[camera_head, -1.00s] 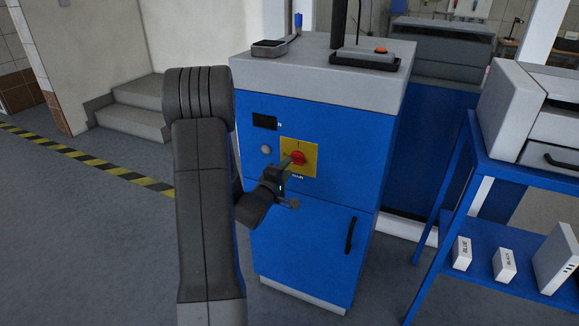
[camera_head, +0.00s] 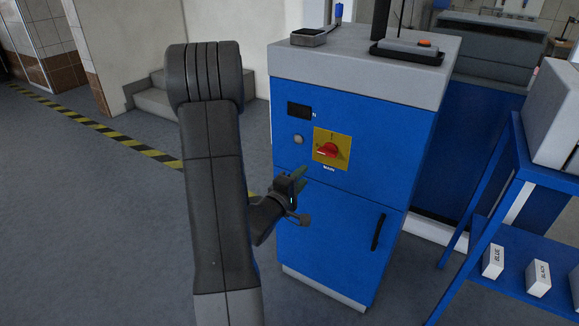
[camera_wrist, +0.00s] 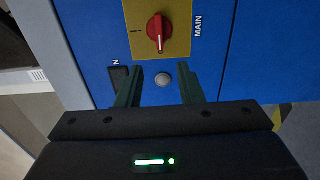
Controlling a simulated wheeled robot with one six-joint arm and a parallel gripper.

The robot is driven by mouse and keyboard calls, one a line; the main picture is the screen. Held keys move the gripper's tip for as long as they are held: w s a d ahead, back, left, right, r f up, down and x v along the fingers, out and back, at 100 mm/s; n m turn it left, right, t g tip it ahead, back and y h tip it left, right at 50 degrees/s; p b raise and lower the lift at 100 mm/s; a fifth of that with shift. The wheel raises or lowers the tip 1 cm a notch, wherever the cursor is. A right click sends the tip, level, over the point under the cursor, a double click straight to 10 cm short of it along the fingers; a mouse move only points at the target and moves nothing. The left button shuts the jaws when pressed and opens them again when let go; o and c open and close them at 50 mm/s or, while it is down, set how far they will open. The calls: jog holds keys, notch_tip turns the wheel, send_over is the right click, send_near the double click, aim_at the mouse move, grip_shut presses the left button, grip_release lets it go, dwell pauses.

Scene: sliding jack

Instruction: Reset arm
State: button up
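My gripper (camera_head: 298,180) hangs in front of the blue cabinet (camera_head: 345,235), below and left of the main switch, apart from it. In the wrist view its two dark green fingers (camera_wrist: 161,90) are spread with nothing between them but a view of the cabinet front. The main switch, a red knob (camera_head: 327,150) on a yellow plate (camera_head: 331,160), is fully visible. In the wrist view the red knob (camera_wrist: 156,33) lies beyond the fingertips, and a grey round button (camera_wrist: 162,79) shows between the fingers.
A blue shelf (camera_head: 497,200) with small labelled boxes (camera_head: 493,261) stands at right. Open floor (camera_head: 80,220) with a yellow-black stripe lies left, with steps (camera_head: 150,100) behind.

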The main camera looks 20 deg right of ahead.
aim_at(324, 154)
jog(key=p+x, duration=0.1)
jog(key=x, duration=1.3)
jog(key=shift+s, duration=0.1)
jog(key=shift+s+a, duration=0.1)
jog(key=shift+a, duration=0.05)
